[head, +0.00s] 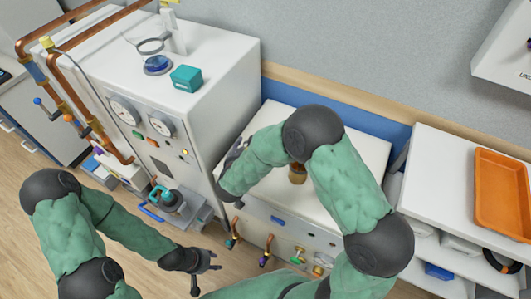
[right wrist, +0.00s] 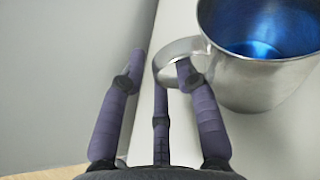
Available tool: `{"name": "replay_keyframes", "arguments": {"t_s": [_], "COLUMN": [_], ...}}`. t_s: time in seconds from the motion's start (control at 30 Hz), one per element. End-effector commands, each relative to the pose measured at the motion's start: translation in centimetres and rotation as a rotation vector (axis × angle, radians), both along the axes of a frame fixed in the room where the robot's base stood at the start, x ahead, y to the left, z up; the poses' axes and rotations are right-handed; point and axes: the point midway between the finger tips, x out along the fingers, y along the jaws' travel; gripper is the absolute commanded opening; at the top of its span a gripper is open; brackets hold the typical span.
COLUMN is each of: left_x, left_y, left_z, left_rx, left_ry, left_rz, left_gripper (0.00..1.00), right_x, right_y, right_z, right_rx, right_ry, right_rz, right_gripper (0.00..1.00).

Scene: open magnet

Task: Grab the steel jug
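The steel jug (right wrist: 262,75) stands on a white surface at the upper right of the right wrist view, its inside lit blue. Its handle (right wrist: 170,62) points left, toward my fingers. My right gripper (right wrist: 160,75) is open, with its purple fingers spread. The right finger overlaps the handle loop; the other two lie left of and below it. I cannot tell whether any finger touches. In the head view the right gripper (head: 234,156) is partly hidden by my arm, and I cannot make out the jug. My left gripper (head: 206,268) is open and empty, low over the floor.
A tall white machine with gauges (head: 150,100) stands left of the low white cabinet (head: 345,150). A brown jar (head: 297,174) stands on the cabinet behind my arm. A shelf (head: 440,180) with an orange tray (head: 502,190) is at right. Valves stick out along the cabinet front.

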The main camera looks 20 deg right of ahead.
Motion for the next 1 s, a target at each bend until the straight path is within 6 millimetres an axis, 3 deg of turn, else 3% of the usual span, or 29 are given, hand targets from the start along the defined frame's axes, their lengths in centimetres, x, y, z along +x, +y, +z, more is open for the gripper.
{"name": "replay_keyframes", "arguments": {"t_s": [0.03, 0.1, 0.13, 0.67, 1.0], "left_x": [0.0, 0.0, 0.0, 0.0, 0.0], "left_y": [0.0, 0.0, 0.0, 0.0, 0.0], "left_z": [0.0, 0.0, 0.0, 0.1, 1.2], "left_rx": [0.0, 0.0, 0.0, 0.0, 0.0], "left_ry": [0.0, 0.0, 0.0, 0.0, 0.0], "left_rz": [0.0, 0.0, 0.0, 0.0, 0.0], "left_gripper": [0.4, 0.4, 0.4, 0.4, 0.4], "right_x": [0.0, 0.0, 0.0, 0.0, 0.0], "right_y": [0.0, 0.0, 0.0, 0.0, 0.0], "right_z": [0.0, 0.0, 0.0, 0.2, 2.0], "right_rx": [0.0, 0.0, 0.0, 0.0, 0.0], "right_ry": [0.0, 0.0, 0.0, -0.001, -0.002], "right_rz": [0.0, 0.0, 0.0, 0.0, 0.0], "right_gripper": [0.23, 0.03, 0.0, 0.0, 0.0]}}
